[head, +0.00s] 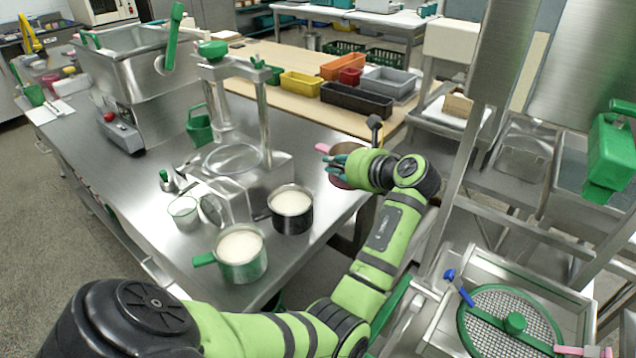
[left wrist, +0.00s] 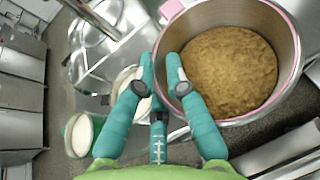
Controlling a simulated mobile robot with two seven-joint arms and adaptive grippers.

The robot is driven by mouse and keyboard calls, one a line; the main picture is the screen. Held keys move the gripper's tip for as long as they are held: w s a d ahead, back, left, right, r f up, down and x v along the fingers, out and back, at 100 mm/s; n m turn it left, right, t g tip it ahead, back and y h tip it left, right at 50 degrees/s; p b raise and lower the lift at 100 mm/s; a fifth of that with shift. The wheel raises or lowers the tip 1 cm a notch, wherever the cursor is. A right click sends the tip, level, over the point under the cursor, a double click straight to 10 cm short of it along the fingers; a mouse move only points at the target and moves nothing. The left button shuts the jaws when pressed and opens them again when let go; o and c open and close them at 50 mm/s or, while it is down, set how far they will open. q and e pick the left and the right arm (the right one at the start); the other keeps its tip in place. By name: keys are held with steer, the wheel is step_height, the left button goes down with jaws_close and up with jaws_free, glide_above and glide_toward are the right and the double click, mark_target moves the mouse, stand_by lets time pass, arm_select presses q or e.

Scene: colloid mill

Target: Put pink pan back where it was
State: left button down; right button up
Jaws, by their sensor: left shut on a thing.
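The pink pan (head: 347,149) is at the right edge of the steel table, partly hidden behind my left gripper (head: 334,164). A bit of its pink handle shows to the left. In the left wrist view the pan (left wrist: 284,92) is a metal pot with a pink rim, full of brown grainy stuff, and looks close to level. My left gripper (left wrist: 166,68) has its teal fingers shut on the near side of the pan. I cannot tell whether the pan touches the table. My right gripper is not in view.
A black pan (head: 291,222) and a green pan (head: 240,262), both with pale contents, stand at the table's near end. A glass (head: 184,214) and the mill (head: 232,160) are to their left. Colored bins (head: 355,100) stand behind. A sieve (head: 508,322) is at lower right.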

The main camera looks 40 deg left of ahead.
arm_select(q)
steer(key=a+f, duration=0.4)
steer(key=f, duration=0.1)
steer(key=a+f, duration=0.2)
steer(key=f, duration=0.1)
steer(key=shift+w+a, duration=0.25)
steer(key=shift+a, duration=0.15)
steer(key=c, duration=1.3)
jaws_free()
steer(key=shift+f, duration=0.2)
steer(key=shift+r, duration=0.1)
